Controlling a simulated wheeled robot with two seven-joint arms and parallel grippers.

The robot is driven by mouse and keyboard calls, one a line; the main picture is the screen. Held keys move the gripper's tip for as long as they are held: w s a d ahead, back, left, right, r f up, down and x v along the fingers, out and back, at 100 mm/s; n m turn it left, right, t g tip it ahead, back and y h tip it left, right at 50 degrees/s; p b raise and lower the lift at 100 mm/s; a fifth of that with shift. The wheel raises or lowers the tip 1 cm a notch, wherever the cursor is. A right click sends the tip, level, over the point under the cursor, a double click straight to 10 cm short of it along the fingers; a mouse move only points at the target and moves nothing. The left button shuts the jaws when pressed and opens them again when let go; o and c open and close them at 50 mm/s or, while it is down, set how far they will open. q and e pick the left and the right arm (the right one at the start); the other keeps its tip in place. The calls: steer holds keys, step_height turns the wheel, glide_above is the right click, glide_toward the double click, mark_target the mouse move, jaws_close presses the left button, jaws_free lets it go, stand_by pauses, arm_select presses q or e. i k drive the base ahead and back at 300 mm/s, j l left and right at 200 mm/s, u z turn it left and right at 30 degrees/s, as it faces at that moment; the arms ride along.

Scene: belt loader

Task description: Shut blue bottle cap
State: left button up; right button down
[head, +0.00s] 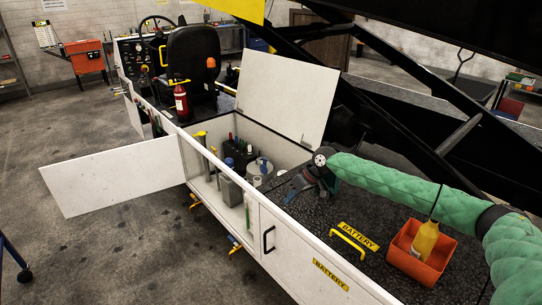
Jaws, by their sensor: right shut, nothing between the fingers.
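A grey bottle (229,190) stands upright in the open white compartment of the loader. A blue cap (229,162) shows at its top; the picture is too small to tell whether it is open or shut. My right gripper (291,196) comes in from the right on the green-sleeved arm. It is over the dark deck just right of the compartment, apart from the bottle and cap. It is shut and empty. My left gripper is not in view.
The compartment (253,208) also holds tools and several containers. Its lid (287,92) stands raised behind, and its side door (113,172) hangs open to the left. An orange bin (414,262) with a yellow bottle and a yellow handle (350,242) are on the right deck.

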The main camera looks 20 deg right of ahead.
mark_target(263, 168)
steer(key=i+l, duration=0.3)
steer(key=i, duration=0.15)
steer(key=i+l, duration=0.3)
steer(key=i, duration=0.15)
steer(key=i+l, duration=0.3)
steer(key=i, duration=0.2)
